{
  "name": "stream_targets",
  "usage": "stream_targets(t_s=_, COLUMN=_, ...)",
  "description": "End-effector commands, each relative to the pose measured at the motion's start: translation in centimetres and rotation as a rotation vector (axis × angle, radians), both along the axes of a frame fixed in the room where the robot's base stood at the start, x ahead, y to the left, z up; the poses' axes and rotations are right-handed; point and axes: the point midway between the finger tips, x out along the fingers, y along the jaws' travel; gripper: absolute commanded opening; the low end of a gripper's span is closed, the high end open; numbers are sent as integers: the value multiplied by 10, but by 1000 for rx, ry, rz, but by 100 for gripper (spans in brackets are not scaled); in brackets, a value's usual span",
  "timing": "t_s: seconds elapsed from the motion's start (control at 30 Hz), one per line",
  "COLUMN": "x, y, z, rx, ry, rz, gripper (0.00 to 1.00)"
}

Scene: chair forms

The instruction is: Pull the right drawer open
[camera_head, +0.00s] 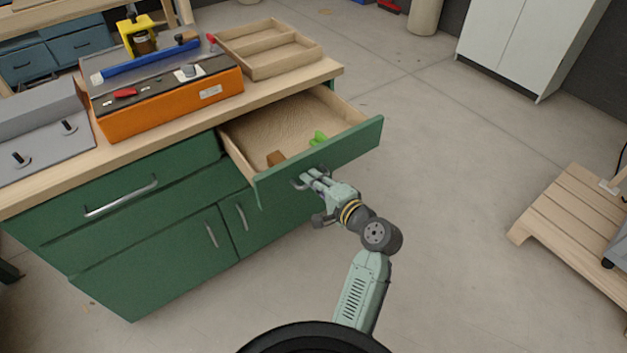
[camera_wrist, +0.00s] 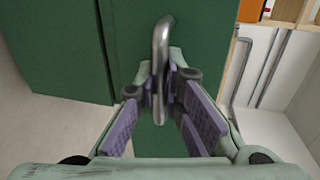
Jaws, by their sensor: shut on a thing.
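The right drawer (camera_head: 345,150) of the green workbench stands pulled well out, and its wooden inside shows. A small brown block (camera_head: 276,158) and a bright green piece (camera_head: 318,139) lie in it, near the front panel. My gripper (camera_head: 304,178) is at the front panel of this drawer. In the wrist view my gripper (camera_wrist: 165,85) is shut on the drawer's metal handle (camera_wrist: 160,48), with the purple finger pads on either side of the bar. In the head view the fingers hide most of the handle.
An orange machine (camera_head: 175,105) and a wooden divided tray (camera_head: 268,48) stand on the workbench top (camera_head: 60,178). The left drawer (camera_head: 118,190) is shut. A wooden pallet (camera_head: 570,215) lies at the right. The floor between the pallet and the workbench is clear.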

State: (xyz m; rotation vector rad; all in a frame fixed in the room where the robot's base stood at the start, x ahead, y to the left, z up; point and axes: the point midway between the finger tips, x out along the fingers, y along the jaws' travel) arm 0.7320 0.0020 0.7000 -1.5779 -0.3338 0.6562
Motion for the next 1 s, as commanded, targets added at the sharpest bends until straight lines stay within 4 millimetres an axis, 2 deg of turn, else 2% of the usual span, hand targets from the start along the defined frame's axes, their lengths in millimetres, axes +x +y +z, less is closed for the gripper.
stream_targets(t_s=0.37, x=0, y=0, z=0, rx=0, ry=0, rz=0, gripper=0)
stream_targets(t_s=0.63, x=20, y=15, z=1, rx=0, ry=1, rz=2, gripper=0)
stream_targets(t_s=0.87, x=20, y=14, z=0, rx=0, ry=0, rz=0, gripper=0)
stream_targets(t_s=0.9, x=20, y=14, z=0, rx=0, ry=0, rz=0, gripper=11)
stream_targets(t_s=1.0, x=20, y=14, z=0, rx=0, ry=0, rz=0, gripper=17)
